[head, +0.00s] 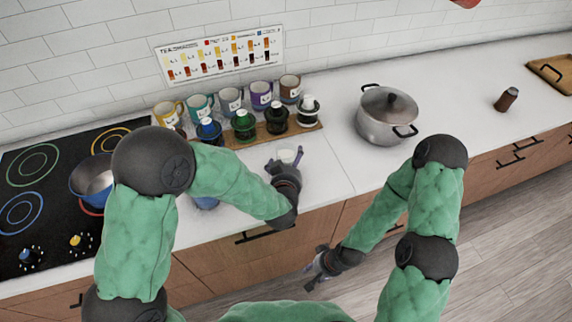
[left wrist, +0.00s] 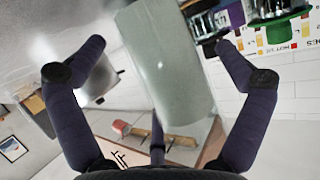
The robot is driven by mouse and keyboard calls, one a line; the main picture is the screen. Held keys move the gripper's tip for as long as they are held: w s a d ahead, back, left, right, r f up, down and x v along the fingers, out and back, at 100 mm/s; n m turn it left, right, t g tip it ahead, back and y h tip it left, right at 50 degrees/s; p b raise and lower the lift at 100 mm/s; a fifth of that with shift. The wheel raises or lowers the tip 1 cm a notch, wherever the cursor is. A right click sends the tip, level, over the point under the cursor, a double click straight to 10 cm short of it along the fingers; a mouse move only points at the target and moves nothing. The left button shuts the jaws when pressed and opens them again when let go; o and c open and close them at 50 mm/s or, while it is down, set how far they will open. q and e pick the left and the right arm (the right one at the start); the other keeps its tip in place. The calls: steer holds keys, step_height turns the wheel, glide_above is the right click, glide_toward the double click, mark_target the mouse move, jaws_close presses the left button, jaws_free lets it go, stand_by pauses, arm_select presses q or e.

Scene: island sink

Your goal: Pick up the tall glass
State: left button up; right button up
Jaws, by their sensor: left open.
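The tall glass (left wrist: 165,60) is a pale, translucent grey-green cylinder that fills the middle of the left wrist view. In the head view only its whitish top (head: 288,155) shows at my left gripper (head: 285,162); the rest is hidden. My left gripper is open, and in the left wrist view its dark fingers (left wrist: 155,75) stand on either side of the glass with gaps visible. My right gripper (head: 317,266) hangs in front of the counter, away from the glass; its jaw opening is too small to judge.
A wooden board with several dark-lidded jars (head: 244,125) and several mugs (head: 231,100) stand behind the gripper. A steel pot (head: 386,115) is to the right, a cooktop (head: 38,165) with a blue pan (head: 92,180) to the left. Counter right of the pot is mostly clear.

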arm_select(q)
steer(key=shift+c, duration=0.3)
steer(key=c, duration=1.2)
steer(key=shift+c, duration=0.2)
steer(key=shift+r, duration=0.2)
